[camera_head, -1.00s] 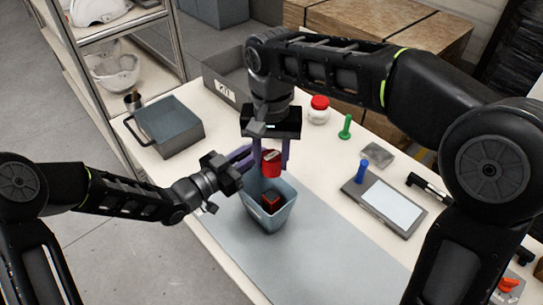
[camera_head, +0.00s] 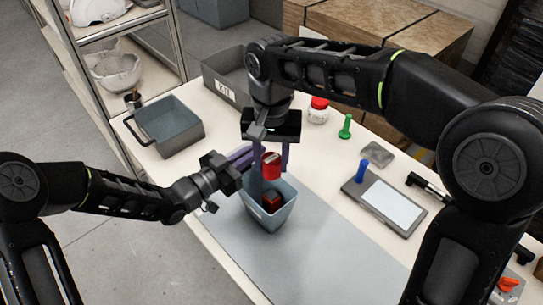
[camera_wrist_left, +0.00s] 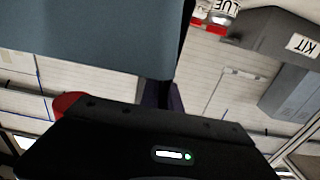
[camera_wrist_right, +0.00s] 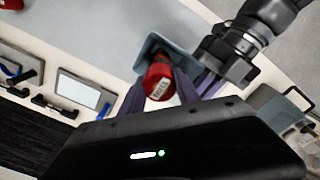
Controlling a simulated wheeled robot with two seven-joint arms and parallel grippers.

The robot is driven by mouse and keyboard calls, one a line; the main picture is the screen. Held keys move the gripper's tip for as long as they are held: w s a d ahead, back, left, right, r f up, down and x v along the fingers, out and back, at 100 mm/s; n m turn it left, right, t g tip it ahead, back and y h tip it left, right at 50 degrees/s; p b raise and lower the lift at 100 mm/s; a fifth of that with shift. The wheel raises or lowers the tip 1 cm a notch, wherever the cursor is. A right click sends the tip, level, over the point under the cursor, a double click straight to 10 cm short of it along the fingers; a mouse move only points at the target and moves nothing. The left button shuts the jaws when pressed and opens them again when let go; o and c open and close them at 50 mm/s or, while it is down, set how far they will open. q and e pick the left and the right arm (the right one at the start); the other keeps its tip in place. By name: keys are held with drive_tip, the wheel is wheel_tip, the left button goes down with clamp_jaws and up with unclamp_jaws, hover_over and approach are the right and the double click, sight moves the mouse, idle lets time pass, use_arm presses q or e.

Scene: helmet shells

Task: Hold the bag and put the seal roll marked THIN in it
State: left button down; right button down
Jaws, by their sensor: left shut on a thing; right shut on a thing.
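The bag (camera_head: 268,217) is an open blue-grey pouch standing upright on the grey mat, with a red thing (camera_head: 271,201) inside it. My left gripper (camera_head: 246,158) is shut on the bag's rim at its back left; the bag's side fills the top of the left wrist view (camera_wrist_left: 90,40). My right gripper (camera_head: 271,158) points down over the bag, shut on a red roll (camera_head: 271,168) just above the opening. The roll also shows between the purple fingers in the right wrist view (camera_wrist_right: 159,80), with a pale label too small to read.
A grey tray (camera_head: 187,136) with a handle stands left, and a labelled grey bin (camera_head: 212,84) behind. A red-lidded jar (camera_head: 318,113), a green peg (camera_head: 346,127) and a tablet-like panel (camera_head: 390,207) with a blue peg (camera_head: 362,170) are to the right. The front mat is clear.

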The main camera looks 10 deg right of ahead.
drive_tip(key=shift+f, duration=5.15)
drive_tip(key=c, duration=0.8)
unclamp_jaws()
wheel_tip(320, 180, up, 12)
drive_tip(key=shift+r, duration=0.1)
use_arm(q)
drive_tip(key=c, duration=1.5)
unclamp_jaws()
